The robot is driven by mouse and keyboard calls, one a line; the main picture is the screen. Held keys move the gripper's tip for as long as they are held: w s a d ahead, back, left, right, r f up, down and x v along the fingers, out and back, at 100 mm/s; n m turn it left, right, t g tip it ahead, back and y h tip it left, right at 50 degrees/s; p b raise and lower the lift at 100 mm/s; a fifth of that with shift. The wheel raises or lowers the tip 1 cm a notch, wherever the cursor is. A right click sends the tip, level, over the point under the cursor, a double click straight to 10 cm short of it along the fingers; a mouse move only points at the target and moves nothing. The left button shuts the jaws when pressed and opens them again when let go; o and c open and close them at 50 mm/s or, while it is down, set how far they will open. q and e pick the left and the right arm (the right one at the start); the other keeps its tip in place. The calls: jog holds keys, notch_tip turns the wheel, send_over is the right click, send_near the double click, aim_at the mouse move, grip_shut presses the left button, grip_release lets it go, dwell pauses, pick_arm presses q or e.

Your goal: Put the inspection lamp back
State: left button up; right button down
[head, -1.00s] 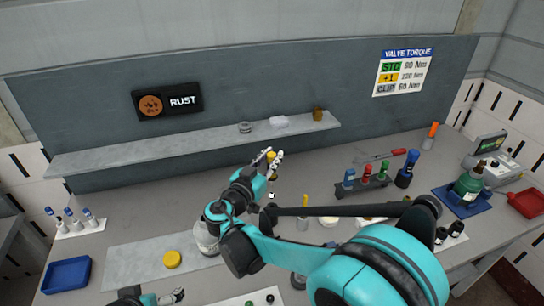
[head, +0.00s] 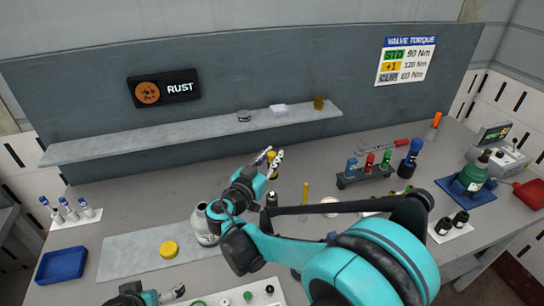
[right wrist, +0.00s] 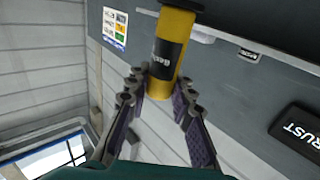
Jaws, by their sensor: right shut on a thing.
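The inspection lamp is a yellow cylinder (right wrist: 171,45) with a black label, and it shows large in the right wrist view. My right gripper (right wrist: 158,88) is shut on its near end, with one finger on each side.
The wall shelf (head: 130,147) carries a few small items. On the bench, a white-grey bottle (head: 203,226) and a yellow disc (head: 168,249) are near my arm. A dark rack (head: 366,180) with coloured tools stands to the right. A blue tray (head: 62,265) lies at left.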

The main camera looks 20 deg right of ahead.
aim_at(272, 178)
pick_arm(q)
jog(key=shift+f, duration=0.15)
pick_arm(e)
jog(key=shift+f, duration=0.2)
pick_arm(q)
jog(key=shift+f+b, duration=0.3)
jog(key=shift+b, duration=0.15)
pick_arm(e)
jog(key=shift+f, duration=0.35)
pick_arm(q)
jog(key=shift+f+b, duration=3.3)
pick_arm(e)
jog(key=shift+f, duration=3.95)
jog(key=c, duration=1.2)
grip_release()
pick_arm(q)
jog(key=shift+r, duration=0.15)
pick_arm(e)
jog(key=shift+r, duration=0.1)
pick_arm(q)
jog(key=shift+r+p, duration=2.25)
jog(key=shift+p, duration=0.15)
pick_arm(e)
jog(key=shift+r, duration=2.95)
